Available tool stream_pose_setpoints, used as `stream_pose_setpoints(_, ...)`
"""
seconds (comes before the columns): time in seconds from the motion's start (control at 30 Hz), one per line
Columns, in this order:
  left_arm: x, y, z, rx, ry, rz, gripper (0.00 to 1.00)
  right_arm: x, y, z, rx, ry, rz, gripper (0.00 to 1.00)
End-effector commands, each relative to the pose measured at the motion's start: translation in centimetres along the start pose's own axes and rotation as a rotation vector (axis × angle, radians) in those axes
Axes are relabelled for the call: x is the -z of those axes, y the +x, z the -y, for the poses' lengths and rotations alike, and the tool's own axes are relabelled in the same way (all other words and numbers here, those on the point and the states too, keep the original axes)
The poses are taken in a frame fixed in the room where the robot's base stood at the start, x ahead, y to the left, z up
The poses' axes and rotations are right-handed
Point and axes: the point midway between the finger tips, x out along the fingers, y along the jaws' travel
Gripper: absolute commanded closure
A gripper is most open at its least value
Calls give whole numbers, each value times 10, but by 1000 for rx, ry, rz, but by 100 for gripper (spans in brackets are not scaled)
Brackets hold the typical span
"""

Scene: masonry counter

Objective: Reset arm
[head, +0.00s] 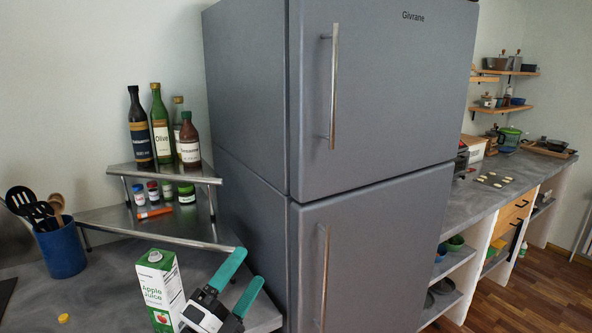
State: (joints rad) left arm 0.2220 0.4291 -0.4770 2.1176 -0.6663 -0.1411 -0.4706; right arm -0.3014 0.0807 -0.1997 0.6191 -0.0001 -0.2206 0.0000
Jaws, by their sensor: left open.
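My left gripper (238,283) is at the bottom of the head view, with its two teal fingers spread apart and nothing between them. It is in front of the counter's right corner. An apple juice carton (160,289) stands upright on the counter just left of the gripper. The gripper's body overlaps the carton's lower right edge in the picture, and I cannot tell whether they touch. My right gripper is not in view.
A grey fridge (376,110) stands right of the gripper. A tiered metal shelf (110,218) holds bottles, small jars and an orange object. A blue utensil holder (62,250) and a yellow cap (64,318) are at left. A stone counter (446,207) runs beyond the fridge.

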Motion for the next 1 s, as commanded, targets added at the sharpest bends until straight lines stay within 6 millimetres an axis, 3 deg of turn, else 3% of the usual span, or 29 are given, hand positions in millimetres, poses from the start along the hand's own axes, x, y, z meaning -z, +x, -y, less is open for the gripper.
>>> stream_pose_setpoints(0.1,36,-52,48,186,-354,-341,15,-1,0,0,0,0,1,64)
stream_pose_setpoints(0.2,50,-113,92,353,-620,-623,15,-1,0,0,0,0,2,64)
stream_pose_setpoints(0.33,42,-196,135,554,-887,-942,15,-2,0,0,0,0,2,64)
stream_pose_setpoints(0.5,15,-277,158,745,-1090,-1229,15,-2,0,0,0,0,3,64)
stream_pose_setpoints(0.7,-20,-344,162,912,-1226,-1469,15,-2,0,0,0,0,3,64)
stream_pose_setpoints(0.87,-47,-388,155,1032,-1300,-1633,15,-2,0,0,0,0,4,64)
stream_pose_setpoints(1.0,-45,-395,192,1049,-1294,-1644,15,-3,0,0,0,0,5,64)
